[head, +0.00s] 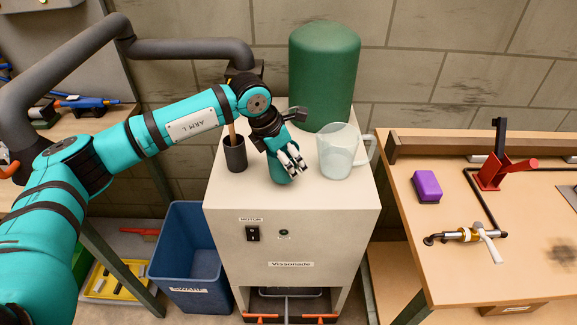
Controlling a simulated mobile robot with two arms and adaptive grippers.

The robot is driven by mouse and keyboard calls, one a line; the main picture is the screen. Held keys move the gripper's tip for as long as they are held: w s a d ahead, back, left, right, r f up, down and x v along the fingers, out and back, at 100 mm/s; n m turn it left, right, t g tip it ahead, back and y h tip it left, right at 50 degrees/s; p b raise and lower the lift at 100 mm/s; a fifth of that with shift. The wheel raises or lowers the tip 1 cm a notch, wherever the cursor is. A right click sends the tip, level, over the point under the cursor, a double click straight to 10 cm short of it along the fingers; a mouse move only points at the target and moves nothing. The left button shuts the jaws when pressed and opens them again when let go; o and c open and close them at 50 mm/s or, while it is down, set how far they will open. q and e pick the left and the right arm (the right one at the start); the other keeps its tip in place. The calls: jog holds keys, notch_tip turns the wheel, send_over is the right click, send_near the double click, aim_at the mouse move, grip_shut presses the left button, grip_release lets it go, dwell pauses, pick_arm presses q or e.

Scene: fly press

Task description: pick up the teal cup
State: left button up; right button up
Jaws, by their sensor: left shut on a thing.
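The teal cup (279,171) stands on the top of the pale cabinet, between a dark holder and a clear jug. My left gripper (288,164) reaches down over it from above, and its fingers are shut on the cup. The fingers and wrist hide much of the cup's upper part. The cup's base looks to be at or very near the cabinet top; I cannot tell whether it touches. My right gripper is not in view.
The clear jug (338,156) stands close on the right, the dark holder (235,156) on the left, and a green cylinder (324,75) behind. A workbench at right bears a purple block (427,186) and a red clamp (494,172). The cabinet's front top is clear.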

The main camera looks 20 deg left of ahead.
pick_arm(q)
jog(key=shift+s+r, duration=0.1)
jog(key=shift+r, duration=0.25)
jog(key=s+a+r+b, duration=0.1)
jog(key=s+b, duration=0.3)
jog(key=s, duration=1.1)
jog(key=shift+s+a+r, duration=0.25)
jog(key=shift+s+a, duration=0.05)
jog(key=shift+a, duration=0.2)
dwell(0.6)
